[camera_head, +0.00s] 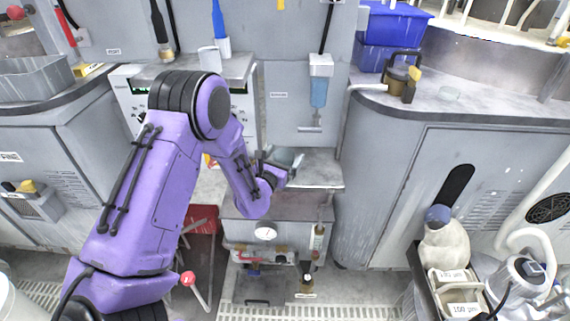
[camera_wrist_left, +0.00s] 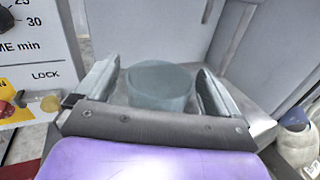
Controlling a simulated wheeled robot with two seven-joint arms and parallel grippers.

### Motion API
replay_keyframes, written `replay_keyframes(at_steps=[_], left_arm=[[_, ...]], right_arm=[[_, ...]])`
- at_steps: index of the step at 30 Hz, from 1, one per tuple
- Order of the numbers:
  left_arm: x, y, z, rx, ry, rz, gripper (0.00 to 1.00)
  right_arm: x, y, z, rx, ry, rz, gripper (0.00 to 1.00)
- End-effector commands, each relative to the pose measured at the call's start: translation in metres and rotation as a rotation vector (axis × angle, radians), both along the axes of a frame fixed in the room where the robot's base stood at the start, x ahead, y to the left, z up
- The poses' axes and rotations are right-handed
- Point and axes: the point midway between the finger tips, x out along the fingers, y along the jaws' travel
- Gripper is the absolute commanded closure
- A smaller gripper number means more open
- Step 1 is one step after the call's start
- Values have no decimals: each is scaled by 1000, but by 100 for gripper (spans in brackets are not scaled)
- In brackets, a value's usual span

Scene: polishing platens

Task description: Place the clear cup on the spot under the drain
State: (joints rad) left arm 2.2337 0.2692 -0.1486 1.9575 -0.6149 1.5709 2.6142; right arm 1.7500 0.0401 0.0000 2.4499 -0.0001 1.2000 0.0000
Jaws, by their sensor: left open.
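The clear cup (camera_wrist_left: 160,88) is a bluish, see-through round vessel, standing between the two fingers of my left gripper (camera_wrist_left: 157,80) in the left wrist view. The fingers are open, one on each side, with small gaps visible beside the cup. In the head view the cup (camera_head: 290,157) shows partly behind my left gripper (camera_head: 276,166), over a grey metal shelf (camera_head: 318,172). A blue-bodied fitting (camera_head: 319,92) with a short spout hangs on the wall panel above and to the right. I cannot tell for sure which part is the drain. My right gripper is not seen.
A control box (camera_head: 130,92) stands left of the shelf; its panel (camera_wrist_left: 35,50) is close in the wrist view. A grey cabinet (camera_head: 385,180) bounds the right. Blue bins (camera_head: 392,28) and a brown jug (camera_head: 402,78) stand on its top. The shelf's right part is clear.

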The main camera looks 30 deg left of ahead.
Motion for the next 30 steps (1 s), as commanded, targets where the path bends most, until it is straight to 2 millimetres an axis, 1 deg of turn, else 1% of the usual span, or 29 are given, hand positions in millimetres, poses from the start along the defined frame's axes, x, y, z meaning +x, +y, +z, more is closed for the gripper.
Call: replay_keyframes(at_steps=[2, 5, 6, 7, 8, 10, 11, 16, 20, 23, 24, 26, 27, 30], left_arm=[[0, 0, 0, 0, 0, 0, 4], [0, 0, 0, 0, 0, 0, 33], [0, 0, 0, 0, 0, 0, 46], [0, 0, 0, 0, 0, 0, 56], [0, 0, 0, 0, 0, 0, 61], [0, 0, 0, 1, 0, 0, 61], [0, 0, 0, 1, 0, 0, 66], [-1, 0, 1, 1, 0, 0, 66], [-1, 0, 10, 0, -1, 2, 66], [0, 0, 28, -1, -4, 2, 66], [-1, 0, 38, -2, -5, 1, 66], [-14, -4, 51, -3, -4, 1, 66], [-22, -7, 62, -5, -5, 1, 66], [-42, -12, 87, -4, -5, 1, 66]], right_arm=[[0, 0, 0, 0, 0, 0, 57], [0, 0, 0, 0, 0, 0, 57], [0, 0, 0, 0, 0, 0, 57], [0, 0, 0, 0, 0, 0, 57], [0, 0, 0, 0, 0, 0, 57], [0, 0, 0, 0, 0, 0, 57], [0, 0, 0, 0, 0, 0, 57], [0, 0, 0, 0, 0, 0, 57], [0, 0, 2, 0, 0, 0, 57], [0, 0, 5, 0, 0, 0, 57], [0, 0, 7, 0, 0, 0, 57], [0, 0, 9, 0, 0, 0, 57], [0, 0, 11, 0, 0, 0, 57], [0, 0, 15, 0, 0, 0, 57]])
